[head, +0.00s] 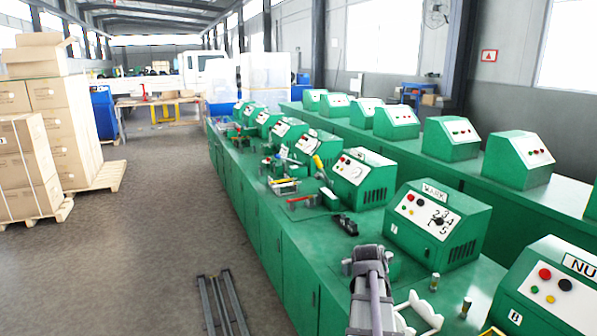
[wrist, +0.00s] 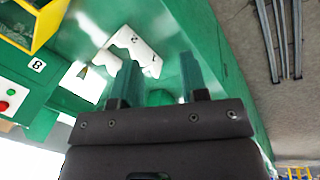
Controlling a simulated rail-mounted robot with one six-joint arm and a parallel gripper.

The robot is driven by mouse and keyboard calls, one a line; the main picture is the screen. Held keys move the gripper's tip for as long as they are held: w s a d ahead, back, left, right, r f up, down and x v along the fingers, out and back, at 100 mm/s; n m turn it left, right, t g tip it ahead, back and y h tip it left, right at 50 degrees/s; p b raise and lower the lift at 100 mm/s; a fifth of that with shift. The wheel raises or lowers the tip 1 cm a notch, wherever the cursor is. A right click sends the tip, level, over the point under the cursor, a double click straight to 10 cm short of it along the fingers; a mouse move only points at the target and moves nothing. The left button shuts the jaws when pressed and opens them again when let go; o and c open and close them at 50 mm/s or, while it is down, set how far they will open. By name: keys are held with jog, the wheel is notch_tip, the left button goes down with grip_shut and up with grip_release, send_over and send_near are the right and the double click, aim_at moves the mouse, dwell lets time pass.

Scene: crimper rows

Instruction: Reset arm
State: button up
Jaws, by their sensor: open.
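My gripper (wrist: 158,72) shows in the wrist view with its two fingers apart and nothing held between them. It points down toward a green bench top. My arm (head: 370,290) is at the bottom of the head view, over the near part of the green bench (head: 330,262); the fingers cannot be made out there. A white bracket-like piece (wrist: 132,48) lies by the left finger in the wrist view. A white piece (head: 420,312) also lies on the bench right of my arm in the head view.
Green control boxes (head: 437,222) line the bench, one marked "MARK". A yellow-framed box (wrist: 42,20) is at the wrist view's upper left. Metal rails (head: 222,302) lie on the floor. Stacked cartons (head: 65,120) stand left. The aisle floor between is clear.

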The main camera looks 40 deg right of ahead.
jog(key=w+a+n, duration=0.2)
jog(key=a+n, duration=0.1)
jog(key=a, duration=1)
jog(key=w+a+n+t+y, duration=0.1)
jog(key=w+a+n, duration=0.1)
jog(key=a, duration=1.1)
jog(key=w+a+n+y, duration=0.1)
jog(key=w+a+n, duration=0.2)
jog(key=a, duration=1.1)
jog(key=shift+w+f+n, duration=0.15)
jog(key=shift+n, duration=0.15)
